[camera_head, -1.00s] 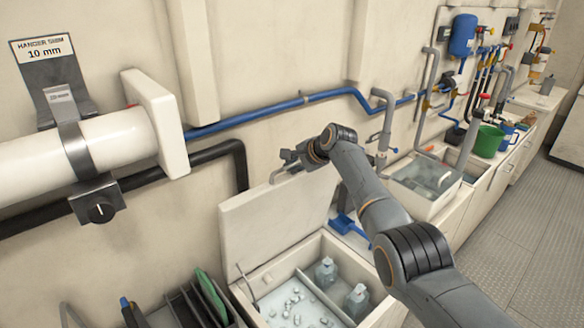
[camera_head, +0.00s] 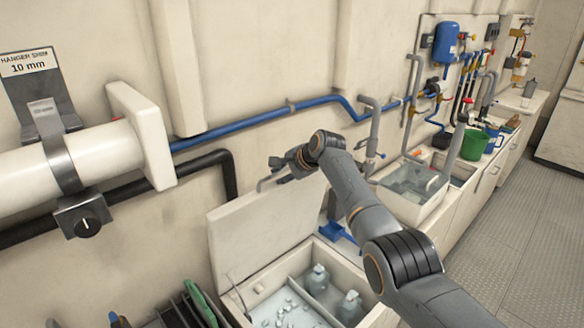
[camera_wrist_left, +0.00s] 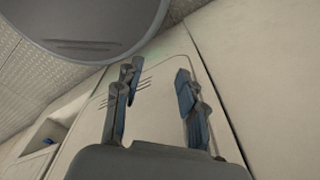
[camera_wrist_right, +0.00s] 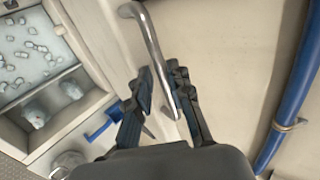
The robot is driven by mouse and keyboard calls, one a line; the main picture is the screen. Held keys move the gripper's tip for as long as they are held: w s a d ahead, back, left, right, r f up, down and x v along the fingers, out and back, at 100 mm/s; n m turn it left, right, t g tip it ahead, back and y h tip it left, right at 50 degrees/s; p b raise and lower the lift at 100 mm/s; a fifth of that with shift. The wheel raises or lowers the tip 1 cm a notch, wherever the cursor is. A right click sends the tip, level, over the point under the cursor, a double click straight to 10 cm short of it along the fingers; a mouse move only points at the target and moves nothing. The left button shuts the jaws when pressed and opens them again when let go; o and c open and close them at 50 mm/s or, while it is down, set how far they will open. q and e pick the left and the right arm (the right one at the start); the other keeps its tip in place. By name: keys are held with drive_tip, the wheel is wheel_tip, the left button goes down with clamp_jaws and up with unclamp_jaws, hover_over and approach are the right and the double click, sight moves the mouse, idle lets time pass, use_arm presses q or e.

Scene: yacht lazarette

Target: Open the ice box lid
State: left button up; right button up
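The ice box (camera_head: 357,271) is a pale box with an open top. Inside are loose ice cubes, a divider and two pale bottles. Its cream lid (camera_head: 262,235) stands raised, near upright, on the wall side. My right gripper (camera_head: 278,168) is at the lid's top edge. In the right wrist view, the metal bar handle (camera_wrist_right: 146,35) passes between my right gripper's fingers (camera_wrist_right: 161,80), which are closed in around it. My left gripper (camera_wrist_left: 155,85) shows only in its wrist view, with fingers apart and nothing between them; a pale panel is beyond it.
A blue pipe (camera_head: 255,118) and a black pipe (camera_head: 190,168) run along the wall behind the lid. A sink (camera_head: 412,185) and a green bucket (camera_head: 476,144) are further right. Dark upright panels (camera_head: 185,310) stand left of the box. Grey floor (camera_head: 515,215) is clear at right.

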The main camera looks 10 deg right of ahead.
drive_tip(key=v, duration=1.1)
drive_tip(key=shift+s+d+r, duration=0.15)
drive_tip(key=shift+s+r, duration=0.1)
